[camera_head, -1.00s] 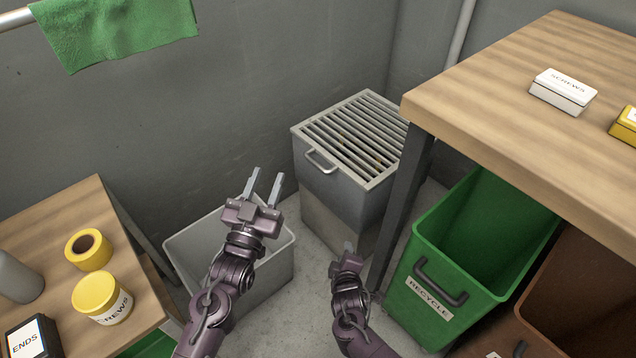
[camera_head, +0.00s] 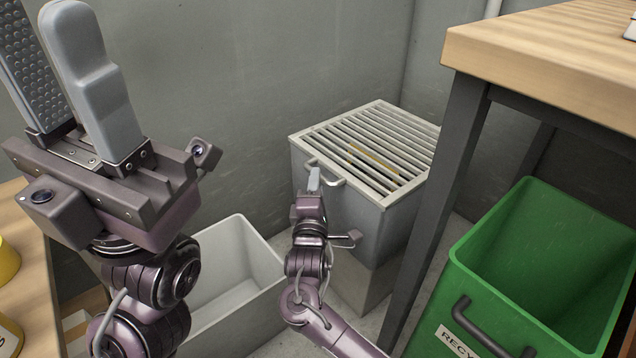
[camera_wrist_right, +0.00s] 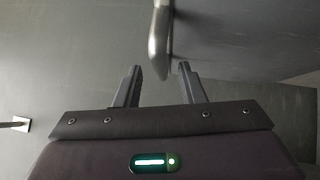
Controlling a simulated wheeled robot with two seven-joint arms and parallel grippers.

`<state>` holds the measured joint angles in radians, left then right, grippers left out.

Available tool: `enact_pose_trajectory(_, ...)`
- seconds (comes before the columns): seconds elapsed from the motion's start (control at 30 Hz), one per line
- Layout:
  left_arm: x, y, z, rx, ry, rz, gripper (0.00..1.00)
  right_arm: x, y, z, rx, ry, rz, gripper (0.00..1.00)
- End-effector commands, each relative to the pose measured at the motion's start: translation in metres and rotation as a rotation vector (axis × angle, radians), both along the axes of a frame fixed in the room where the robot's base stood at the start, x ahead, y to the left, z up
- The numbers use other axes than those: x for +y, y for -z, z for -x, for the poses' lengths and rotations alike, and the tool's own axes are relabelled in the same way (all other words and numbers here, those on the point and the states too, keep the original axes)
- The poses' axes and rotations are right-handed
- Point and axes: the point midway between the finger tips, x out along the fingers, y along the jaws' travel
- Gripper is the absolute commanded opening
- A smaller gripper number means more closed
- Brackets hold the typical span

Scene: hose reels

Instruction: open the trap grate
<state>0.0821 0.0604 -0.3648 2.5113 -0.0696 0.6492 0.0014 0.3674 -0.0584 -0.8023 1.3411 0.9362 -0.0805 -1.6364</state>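The trap grate (camera_head: 395,135) is a pale slatted lid lying flat and closed on a grey metal box (camera_head: 335,208) in the corner. Its metal bar handle (camera_head: 334,181) is at the near edge; part of it is hidden behind my right gripper (camera_head: 314,180). In the right wrist view the handle (camera_wrist_right: 160,45) reaches down between the two spread fingers of the right gripper (camera_wrist_right: 160,80); I cannot tell whether they touch it. My left gripper (camera_head: 58,75) is raised close to the head camera at left, fingers apart and empty.
A yellow piece (camera_head: 372,160) shows through the slats. A white open bin (camera_head: 235,290) stands left of the box. A wooden table (camera_head: 540,50) with dark legs and a green recycle bin (camera_head: 540,285) stand close on the right. Walls are behind the box.

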Motion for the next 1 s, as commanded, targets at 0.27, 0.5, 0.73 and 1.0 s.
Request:
enact_pose_trajectory(0.27, -0.004, -0.005, 0.010, -0.044, 0.000, -0.006, 0.36, -0.004, -0.003, -0.029, 0.000, 0.001, -0.002, 0.36)
enact_pose_trajectory(0.5, -0.004, -0.007, 0.010, -0.047, 0.000, -0.007, 0.36, -0.005, -0.004, -0.031, 0.002, 0.000, -0.002, 0.36)
enact_pose_trajectory(0.73, -0.004, -0.007, 0.010, -0.046, 0.000, -0.007, 0.36, -0.005, -0.004, -0.031, 0.002, 0.000, -0.002, 0.13)
enact_pose_trajectory(1.0, -0.004, -0.007, 0.010, -0.046, 0.000, -0.006, 0.36, -0.005, -0.004, -0.031, 0.002, 0.000, -0.002, 0.00)
